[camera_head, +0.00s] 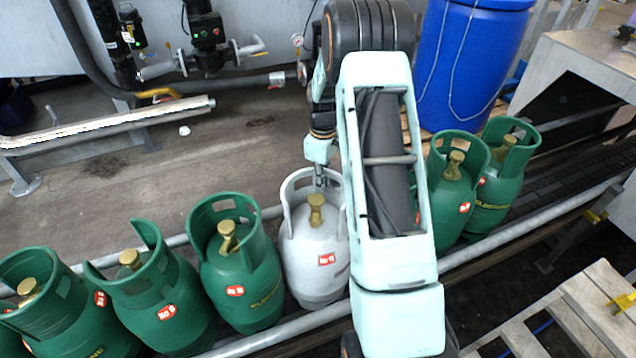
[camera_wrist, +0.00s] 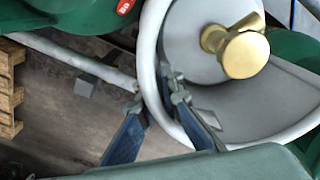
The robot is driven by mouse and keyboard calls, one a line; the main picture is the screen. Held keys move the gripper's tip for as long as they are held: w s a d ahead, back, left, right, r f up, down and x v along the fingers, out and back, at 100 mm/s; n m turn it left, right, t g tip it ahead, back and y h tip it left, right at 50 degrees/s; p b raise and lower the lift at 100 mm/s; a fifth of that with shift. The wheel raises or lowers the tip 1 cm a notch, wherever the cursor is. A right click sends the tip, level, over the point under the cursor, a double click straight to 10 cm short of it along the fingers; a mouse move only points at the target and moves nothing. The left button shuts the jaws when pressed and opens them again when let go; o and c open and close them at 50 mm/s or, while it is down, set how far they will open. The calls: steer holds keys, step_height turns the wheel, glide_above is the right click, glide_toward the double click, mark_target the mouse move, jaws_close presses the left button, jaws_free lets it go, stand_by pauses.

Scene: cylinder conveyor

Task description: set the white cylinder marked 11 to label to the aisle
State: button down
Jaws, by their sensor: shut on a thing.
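The white cylinder (camera_head: 314,262) stands upright in the row on the conveyor, with a brass valve and a small red label on its front; the label's number is too small to read surely. In the wrist view, the white collar of the cylinder (camera_wrist: 245,137) curves round the brass valve. My gripper (camera_wrist: 160,104) is shut on the collar's rim there, one finger outside it and one inside. The aisle's label is not clearly visible.
Green cylinders stand close on the left (camera_head: 240,278) and, behind my arm, on the right (camera_head: 452,190). Metal rails (camera_head: 500,236) run along the conveyor. A blue drum (camera_head: 470,65) stands behind at right. Wooden pallets (camera_head: 590,305) lie at front right.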

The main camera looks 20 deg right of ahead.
mark_target(333, 204)
steer(key=s+d+m, duration=0.1)
steer(key=m, duration=0.1)
steer(key=s+d+m, duration=0.1)
steer(key=m, duration=0.1)
steer(key=shift+s+d+m+b, duration=0.25)
steer(key=shift+m+b, duration=0.05)
steer(key=shift+s+d+m, duration=0.3)
steer(key=shift+s+m, duration=0.45)
steer(key=shift+m, duration=0.3)
steer(key=shift+s+d+m, duration=0.25)
steer(key=shift+s+m, duration=0.45)
steer(key=shift+m, duration=0.35)
steer(key=c, duration=2.1)
jaws_free()
step_height(333, 204, up, 12)
steer(key=shift+r, duration=0.1)
